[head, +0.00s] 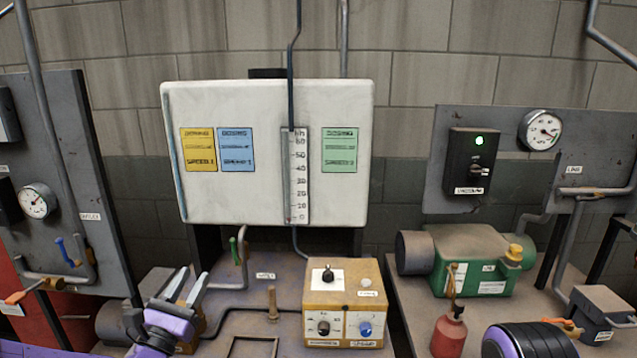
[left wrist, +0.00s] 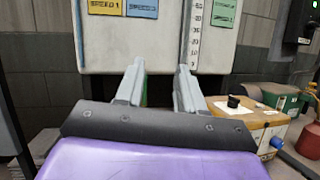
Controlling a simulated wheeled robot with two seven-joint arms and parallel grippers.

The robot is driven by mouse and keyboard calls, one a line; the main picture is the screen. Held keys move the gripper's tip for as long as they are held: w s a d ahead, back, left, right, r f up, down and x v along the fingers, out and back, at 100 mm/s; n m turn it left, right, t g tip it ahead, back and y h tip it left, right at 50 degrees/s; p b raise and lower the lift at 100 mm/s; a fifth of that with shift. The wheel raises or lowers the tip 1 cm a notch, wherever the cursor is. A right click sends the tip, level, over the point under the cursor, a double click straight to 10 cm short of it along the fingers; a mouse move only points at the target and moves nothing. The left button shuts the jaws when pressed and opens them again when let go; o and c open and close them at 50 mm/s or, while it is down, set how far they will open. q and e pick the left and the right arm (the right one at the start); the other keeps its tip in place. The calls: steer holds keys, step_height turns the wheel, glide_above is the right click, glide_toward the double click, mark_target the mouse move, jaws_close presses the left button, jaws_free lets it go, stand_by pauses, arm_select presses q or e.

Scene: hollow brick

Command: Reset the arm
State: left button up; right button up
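My left gripper (head: 188,288) is at the lower left of the head view, in front of the bench and below the white board. In the left wrist view its two pale fingers (left wrist: 160,88) stand apart with nothing between them that they hold. My right arm shows only as a dark and purple rounded part (head: 528,342) at the lower right edge of the head view. Its fingers are not in view.
A yellow control box (head: 344,308) with knobs stands on the bench right of my left gripper. A green-handled valve (head: 236,252) rises behind the gripper. A green pump (head: 470,262) and red oil can (head: 449,332) stand at right. The white board (head: 262,200) is behind.

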arm_select(q)
steer(key=s+f+m+g+y+b, duration=0.1)
steer(key=s+f+m+g+y, duration=0.2)
steer(key=f+m, duration=0.5)
steer(key=s+f+m+g+b, duration=0.25)
steer(key=s+f+g, duration=0.2)
steer(key=f, duration=0.75)
steer(key=s+f+m+g+y+b, duration=0.1)
steer(key=s+f+m+g+y, duration=0.2)
steer(key=f+m, duration=0.55)
steer(key=s+a+f+m+g+b, duration=0.1)
steer(key=s+f+m+g, duration=0.1)
steer(key=s+f, duration=0.4)
steer(key=s+a+f+m+g+y+b, duration=0.1)
steer(key=s+f, duration=0.5)
steer(key=s, duration=0.6)
steer(key=s+a+f+m+g+y+b, duration=0.1)
steer(key=s+f+m+g+b, duration=0.2)
steer(key=s+f+g, duration=0.2)
steer(key=s+f, duration=0.2)
steer(key=s, duration=0.2)
steer(key=shift+a, duration=0.3)
arm_select(e)
step_height(320, 180, down, 10)
steer(key=shift+w, duration=0.25)
arm_select(q)
steer(key=shift+s, duration=0.1)
arm_select(e)
steer(key=shift+f, duration=0.1)
